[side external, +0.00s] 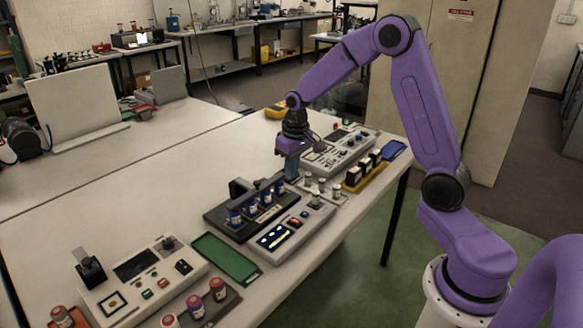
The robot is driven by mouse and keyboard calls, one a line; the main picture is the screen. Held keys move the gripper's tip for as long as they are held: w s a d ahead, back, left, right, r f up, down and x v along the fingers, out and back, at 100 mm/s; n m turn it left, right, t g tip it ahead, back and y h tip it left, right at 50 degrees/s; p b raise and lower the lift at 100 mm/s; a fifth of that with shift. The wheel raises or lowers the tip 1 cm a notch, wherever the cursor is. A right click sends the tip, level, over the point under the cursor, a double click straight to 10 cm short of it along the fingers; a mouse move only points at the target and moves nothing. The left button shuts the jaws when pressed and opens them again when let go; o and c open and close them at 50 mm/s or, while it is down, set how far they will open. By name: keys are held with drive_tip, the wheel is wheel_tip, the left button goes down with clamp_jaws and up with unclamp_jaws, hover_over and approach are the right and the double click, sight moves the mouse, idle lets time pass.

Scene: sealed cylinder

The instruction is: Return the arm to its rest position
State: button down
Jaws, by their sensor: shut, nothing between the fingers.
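My gripper (291,174) is at the end of my purple arm, pointing down over the table (110,185). Its fingers are close together and nothing shows between them. It is just behind the right end of a dark rack (226,222) that holds several blue cylinders with pale tops. The fingertips are small here, and I cannot tell their exact gap to the rack.
A grey device with a lit screen (275,237) stands in front of the rack. A green tray (226,258) lies left of it. Another device (135,280) and red-capped jars (217,289) are at the front left. A yellow tray with black-and-white items (364,177) is at right.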

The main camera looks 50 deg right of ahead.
drive_tip(key=shift+r, duration=0.2)
drive_tip(key=s+a+r+n, duration=0.2)
drive_tip(key=s+a+n, duration=0.1)
drive_tip(key=s+a, duration=0.35)
drive_tip(key=s+a+r+n, duration=0.3)
drive_tip(key=s+a, duration=0.3)
drive_tip(key=s, duration=0.1)
drive_tip(key=s+n+g, duration=0.1)
drive_tip(key=s+n, duration=0.5)
drive_tip(key=s, duration=1.2)
drive_tip(key=shift+s+r+n, duration=0.25)
drive_tip(key=shift+r+n, duration=0.05)
drive_tip(key=shift+r, duration=0.05)
